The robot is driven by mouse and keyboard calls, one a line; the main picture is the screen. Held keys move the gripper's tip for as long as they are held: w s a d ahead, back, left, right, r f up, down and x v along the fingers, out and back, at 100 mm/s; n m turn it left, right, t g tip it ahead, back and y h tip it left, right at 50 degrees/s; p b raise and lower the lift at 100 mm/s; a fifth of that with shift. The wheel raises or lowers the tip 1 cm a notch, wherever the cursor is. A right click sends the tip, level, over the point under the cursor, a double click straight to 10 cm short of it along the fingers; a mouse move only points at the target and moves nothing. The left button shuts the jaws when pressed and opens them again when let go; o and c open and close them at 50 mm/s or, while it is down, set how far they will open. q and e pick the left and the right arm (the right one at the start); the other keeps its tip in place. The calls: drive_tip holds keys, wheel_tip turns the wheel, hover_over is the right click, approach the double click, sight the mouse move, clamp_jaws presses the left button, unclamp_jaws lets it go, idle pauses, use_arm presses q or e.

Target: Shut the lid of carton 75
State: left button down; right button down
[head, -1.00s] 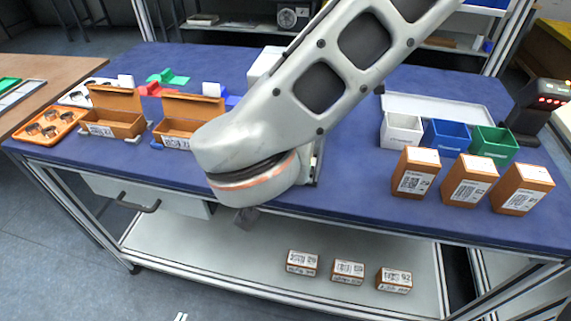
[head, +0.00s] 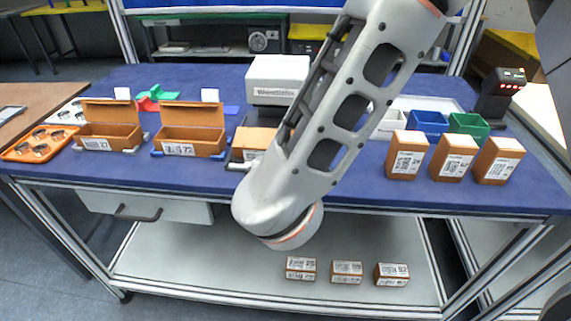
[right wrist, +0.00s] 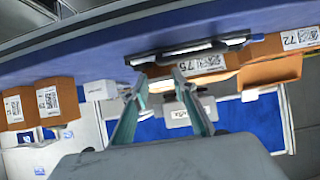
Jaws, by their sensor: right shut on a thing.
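Carton 75 (head: 254,139) is an orange-brown box near the table's front edge in the head view, partly hidden by my right arm. Its top looks low and flat, with no lid standing up; I cannot tell if the lid is fully down. In the right wrist view its label (right wrist: 203,63) reads 75, beside a dark bracket at the table edge. My right gripper (right wrist: 159,79) has its fingertips at the carton, with brown board between them; whether this is lid or wall is unclear. In the head view the arm hides this gripper. My left gripper is not in view.
Left of it stand carton 72 (head: 190,140) and another carton (head: 108,135), lids up. A white machine (head: 278,78) stands behind. Three brown boxes (head: 453,160), coloured bins (head: 428,123) and a scanner (head: 497,95) are at right. Three boxes (head: 346,270) lie on the lower shelf.

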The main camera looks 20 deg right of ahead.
drive_tip(key=shift+s+d+f, duration=0.1)
drive_tip(key=shift+s+f, duration=0.05)
drive_tip(key=shift+f, duration=0.7)
drive_tip(key=c, duration=1.9)
unclamp_jaws()
drive_tip(key=shift+o, duration=1.4)
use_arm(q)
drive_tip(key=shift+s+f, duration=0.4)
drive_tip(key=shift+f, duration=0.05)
use_arm(e)
drive_tip(key=shift+w+r, duration=0.2)
drive_tip(key=shift+r, duration=0.15)
drive_tip(key=shift+w+r, duration=0.1)
drive_tip(key=shift+r, duration=0.2)
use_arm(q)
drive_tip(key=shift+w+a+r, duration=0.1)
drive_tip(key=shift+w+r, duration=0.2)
use_arm(e)
wheel_tip(320, 180, up, 9)
